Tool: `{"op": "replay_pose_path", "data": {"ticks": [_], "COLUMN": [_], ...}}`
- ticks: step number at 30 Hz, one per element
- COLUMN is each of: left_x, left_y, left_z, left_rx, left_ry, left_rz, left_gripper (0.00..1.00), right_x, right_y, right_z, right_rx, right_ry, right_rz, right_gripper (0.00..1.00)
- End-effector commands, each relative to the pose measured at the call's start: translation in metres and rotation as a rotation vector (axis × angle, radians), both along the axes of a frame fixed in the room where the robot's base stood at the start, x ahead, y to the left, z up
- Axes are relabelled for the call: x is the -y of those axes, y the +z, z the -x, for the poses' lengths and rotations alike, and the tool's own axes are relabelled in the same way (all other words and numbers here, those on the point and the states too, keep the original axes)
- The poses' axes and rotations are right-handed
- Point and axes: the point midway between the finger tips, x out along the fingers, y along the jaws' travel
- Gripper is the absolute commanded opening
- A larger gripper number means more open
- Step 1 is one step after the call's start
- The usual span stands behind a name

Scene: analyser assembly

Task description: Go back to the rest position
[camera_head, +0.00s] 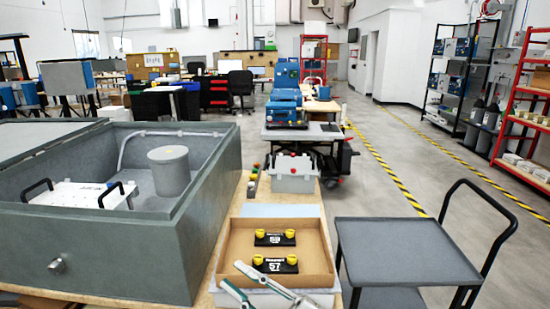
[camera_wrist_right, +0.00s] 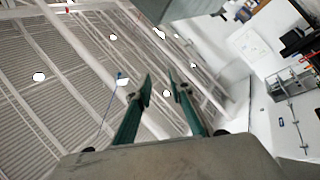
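My right gripper (camera_head: 235,275) shows at the bottom middle of the head view, over the front left part of an open cardboard box (camera_head: 325,283). Its two pale fingers stand apart with nothing between them. In the right wrist view the fingers (camera_wrist_right: 159,80) are also parted and empty, with the ceiling and a wall behind them. I cannot tell how high the gripper is above the box. My left gripper is not in view.
The box holds two black modules with yellow knobs, marked 59 (camera_head: 274,239) and 57 (camera_head: 272,265). A large grey open case (camera_head: 130,250) stands left on the wooden table (camera_head: 236,208). A grey cart (camera_head: 405,250) stands right. Marked floor (camera_head: 440,150) beyond it is clear.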

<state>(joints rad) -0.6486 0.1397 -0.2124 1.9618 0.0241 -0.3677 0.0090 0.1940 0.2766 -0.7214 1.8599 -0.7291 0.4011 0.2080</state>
Motion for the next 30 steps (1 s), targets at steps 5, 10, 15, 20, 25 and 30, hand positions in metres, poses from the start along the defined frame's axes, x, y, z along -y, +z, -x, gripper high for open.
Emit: {"op": "replay_pose_path", "data": {"ticks": [5,10,15,20,25,30], "left_x": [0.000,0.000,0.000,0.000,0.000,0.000], "left_y": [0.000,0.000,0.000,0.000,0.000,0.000], "left_z": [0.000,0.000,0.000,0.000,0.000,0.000], "left_rx": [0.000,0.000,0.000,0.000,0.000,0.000], "left_ry": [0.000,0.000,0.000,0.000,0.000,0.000], "left_rz": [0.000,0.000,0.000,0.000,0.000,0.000], "left_gripper": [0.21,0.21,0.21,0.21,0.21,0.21], "right_x": [0.065,0.133,0.193,0.236,0.260,0.267], "right_y": [-0.079,-0.174,-0.266,-0.331,-0.366,-0.375], "right_z": [-0.026,-0.017,0.025,0.077,0.116,0.128], "right_rx": [-0.300,-0.587,-0.853,-1.056,-1.176,-1.209], "right_ry": [-0.255,-0.471,-0.635,-0.742,-0.797,-0.810], "right_rz": [-0.055,-0.046,0.001,0.053,0.092,0.102], "right_gripper": [0.21,0.21,0.21,0.21,0.21,0.21]}}
